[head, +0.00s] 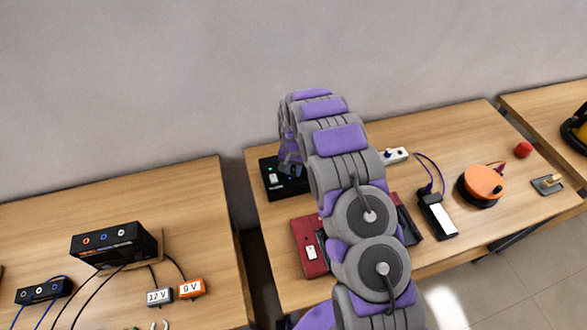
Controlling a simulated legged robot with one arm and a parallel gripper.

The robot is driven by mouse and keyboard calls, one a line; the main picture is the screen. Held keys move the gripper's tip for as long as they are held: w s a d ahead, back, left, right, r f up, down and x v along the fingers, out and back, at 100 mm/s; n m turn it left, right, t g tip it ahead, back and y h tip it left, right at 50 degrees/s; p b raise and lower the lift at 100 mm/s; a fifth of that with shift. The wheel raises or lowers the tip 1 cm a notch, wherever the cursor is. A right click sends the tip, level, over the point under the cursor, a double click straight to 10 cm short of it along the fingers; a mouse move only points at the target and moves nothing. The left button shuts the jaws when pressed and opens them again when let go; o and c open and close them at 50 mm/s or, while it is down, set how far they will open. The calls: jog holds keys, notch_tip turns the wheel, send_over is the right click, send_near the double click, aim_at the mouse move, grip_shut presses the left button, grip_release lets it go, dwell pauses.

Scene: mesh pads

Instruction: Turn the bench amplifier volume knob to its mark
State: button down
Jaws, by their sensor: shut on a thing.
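The bench amplifier appears to be the black box (272,186) with a small green light, at the back left of the middle table. My gripper (291,170) is at the top of this box, toward its right side, and is shut on what appears to be its volume knob. The knob and its mark are hidden behind my gripper and arm, so I cannot tell where the knob points. My arm reaches over the table from the front and covers the box's right end.
A red case (309,251) lies partly under my arm. A white power strip (396,155), a black device (437,215), an orange reel (483,184) and a red ball (523,149) stand to the right. A gap separates the left table (205,225).

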aim_at(293, 171)
jog(key=c, duration=1.3)
grip_release()
jog(key=shift+w+r, duration=0.2)
jog(key=o, duration=0.4)
jog(key=shift+s+a+f, duration=0.1)
jog(key=shift+s+f, duration=0.05)
jog(key=shift+o, duration=0.2)
notch_tip(293, 171, up, 17)
jog(key=p, duration=0.1)
